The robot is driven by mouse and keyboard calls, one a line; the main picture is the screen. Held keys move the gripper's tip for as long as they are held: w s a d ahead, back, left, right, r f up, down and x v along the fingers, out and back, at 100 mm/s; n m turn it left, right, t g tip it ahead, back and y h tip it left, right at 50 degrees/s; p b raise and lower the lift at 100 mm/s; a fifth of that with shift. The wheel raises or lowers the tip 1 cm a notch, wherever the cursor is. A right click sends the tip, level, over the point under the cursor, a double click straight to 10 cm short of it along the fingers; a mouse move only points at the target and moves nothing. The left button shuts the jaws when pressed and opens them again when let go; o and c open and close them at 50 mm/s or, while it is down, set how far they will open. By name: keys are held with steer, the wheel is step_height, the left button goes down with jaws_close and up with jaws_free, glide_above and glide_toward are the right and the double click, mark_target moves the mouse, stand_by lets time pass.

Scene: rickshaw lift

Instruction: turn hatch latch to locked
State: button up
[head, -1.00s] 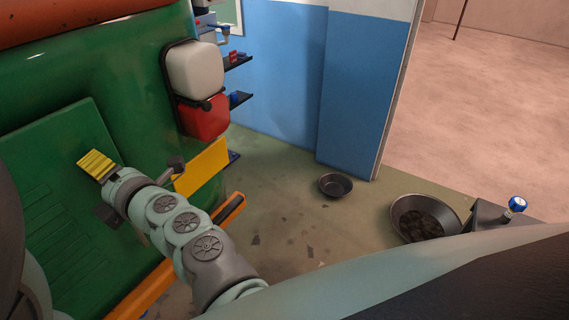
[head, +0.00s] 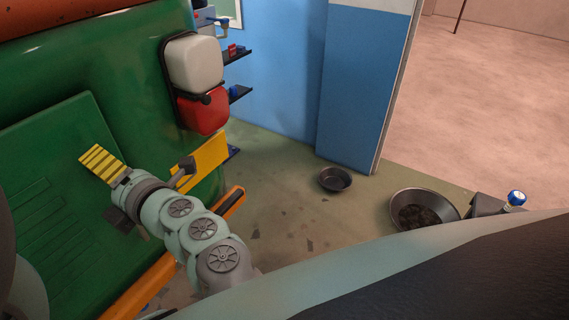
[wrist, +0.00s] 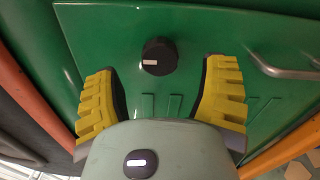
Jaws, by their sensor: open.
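The hatch latch is a round black knob (wrist: 160,56) with a white mark that lies about level in the wrist view. It sits on the green hatch panel (wrist: 220,35). My gripper (wrist: 160,90) is open, with yellow ribbed fingers on either side of and below the knob in that view. The fingers do not touch it. In the head view my gripper (head: 98,160) is in front of the green hatch panel (head: 50,210), and the knob is hidden there.
A grey handle (wrist: 285,68) is on the panel at right in the wrist view. White (head: 195,62) and red (head: 204,113) containers hang on the green body's side. A small dark bowl (head: 335,179) and a larger pan (head: 425,208) are on the floor, with open floor between.

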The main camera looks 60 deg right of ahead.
steer(key=s, duration=0.9)
steer(key=shift+d, duration=0.3)
